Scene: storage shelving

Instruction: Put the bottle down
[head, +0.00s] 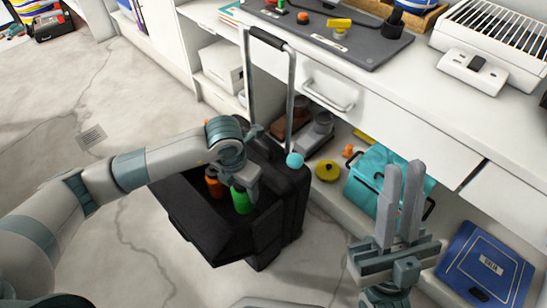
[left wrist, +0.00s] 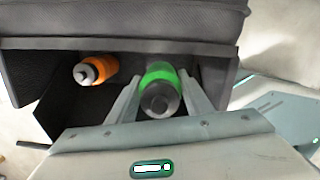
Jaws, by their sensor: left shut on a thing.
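The green bottle (head: 241,198) is upright in the open front compartment of a black suitcase (head: 285,205). My left gripper (head: 246,184) is above the compartment and shut on the green bottle. In the left wrist view the green bottle (left wrist: 160,88) sits between the two fingers, with its dark cap towards the camera. An orange bottle (head: 214,185) with a grey cap stands in the same compartment, left of the green one and apart from it. I cannot tell whether the green bottle touches the compartment floor. My right gripper (head: 403,182) is empty and open, pointing up at the right.
The suitcase's raised handle (head: 268,39) stands beside the white shelving unit (head: 385,105). A teal bag (head: 366,186), a yellow round object (head: 327,171) and a blue box (head: 485,262) are on the low shelf. The floor left of the suitcase is clear.

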